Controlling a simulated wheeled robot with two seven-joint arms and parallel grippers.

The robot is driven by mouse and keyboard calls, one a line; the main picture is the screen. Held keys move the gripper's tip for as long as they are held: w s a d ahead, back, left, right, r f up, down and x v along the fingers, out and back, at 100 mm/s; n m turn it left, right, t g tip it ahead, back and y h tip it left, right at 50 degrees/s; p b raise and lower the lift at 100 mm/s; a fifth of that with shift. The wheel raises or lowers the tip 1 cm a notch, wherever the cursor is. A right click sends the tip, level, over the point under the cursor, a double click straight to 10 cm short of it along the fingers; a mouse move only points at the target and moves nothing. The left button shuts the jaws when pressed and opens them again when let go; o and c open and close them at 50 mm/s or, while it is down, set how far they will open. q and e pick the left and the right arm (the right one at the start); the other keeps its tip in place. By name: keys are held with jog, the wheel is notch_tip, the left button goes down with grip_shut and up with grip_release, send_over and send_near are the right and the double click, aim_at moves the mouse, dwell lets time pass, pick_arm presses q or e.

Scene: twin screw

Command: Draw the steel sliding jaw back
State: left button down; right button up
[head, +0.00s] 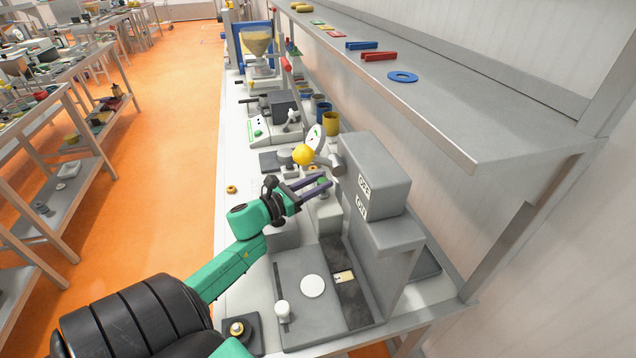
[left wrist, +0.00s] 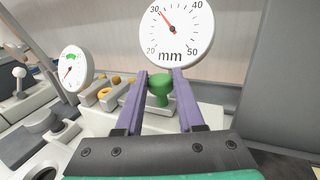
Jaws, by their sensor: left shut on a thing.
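My left gripper (head: 325,180) reaches in from the left to a small bench device beside a tall grey machine. Its two purple fingers are closed around a green knob (left wrist: 159,88), which shows between the fingertips in the left wrist view. The knob stands upright in front of a white round dial (left wrist: 176,30) marked in mm, whose red needle points to the upper left. The pale body under the knob (head: 325,212) is partly covered by the gripper. I cannot clearly make out the steel sliding jaw itself. My right gripper is not in view.
The tall grey machine (head: 372,172) stands close to the right of the gripper. A grey base with a white disc (head: 313,286) and white peg (head: 282,310) lies in front. A yellow ball (head: 302,154) is just behind. A steel shelf (head: 450,100) overhangs on the right.

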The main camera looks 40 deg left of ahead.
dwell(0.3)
pick_arm(q)
jog(key=shift+s+d+f, duration=0.1)
jog(key=shift+s+d, duration=0.35)
jog(key=shift+d, duration=0.15)
jog(key=shift+s+d, duration=0.4)
jog(key=shift+d, duration=0.2)
jog(key=shift+w, duration=0.1)
jog(key=shift+f, duration=0.1)
jog(key=c, duration=0.8)
grip_release()
jog(key=shift+d, duration=0.1)
